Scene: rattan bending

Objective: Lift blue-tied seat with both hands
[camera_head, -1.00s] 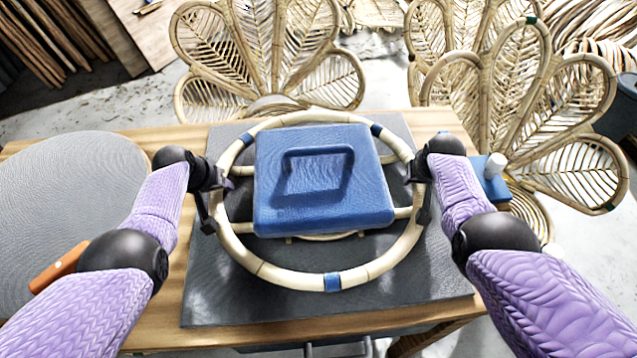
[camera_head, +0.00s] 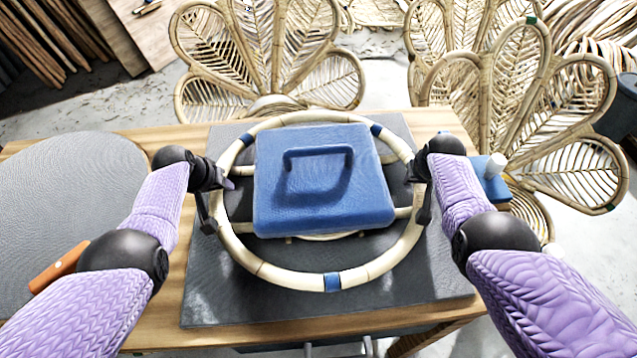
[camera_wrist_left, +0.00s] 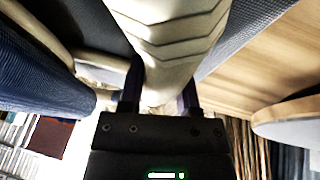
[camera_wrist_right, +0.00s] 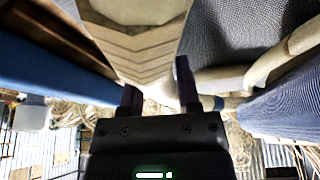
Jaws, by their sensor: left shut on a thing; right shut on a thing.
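The seat is a round pale rattan ring (camera_head: 275,269) with several blue ties, such as the front one (camera_head: 332,282). It is over the dark mat in the middle of the table. My left gripper (camera_head: 222,185) is shut on the ring's left side, and the rattan shows between its fingers in the left wrist view (camera_wrist_left: 165,60). My right gripper (camera_head: 418,178) is shut on the ring's right side, and the rattan shows between its fingers in the right wrist view (camera_wrist_right: 150,60). I cannot tell how far the ring is above the mat.
A blue box with a handle (camera_head: 320,215) sits inside the ring. The dark mat (camera_head: 230,305) lies on the wooden table (camera_head: 185,270). A round grey panel (camera_head: 70,200) and an orange handle (camera_head: 58,268) are at left. A blue block (camera_head: 490,178) is at right. Petal-backed rattan chairs (camera_head: 270,50) stand behind.

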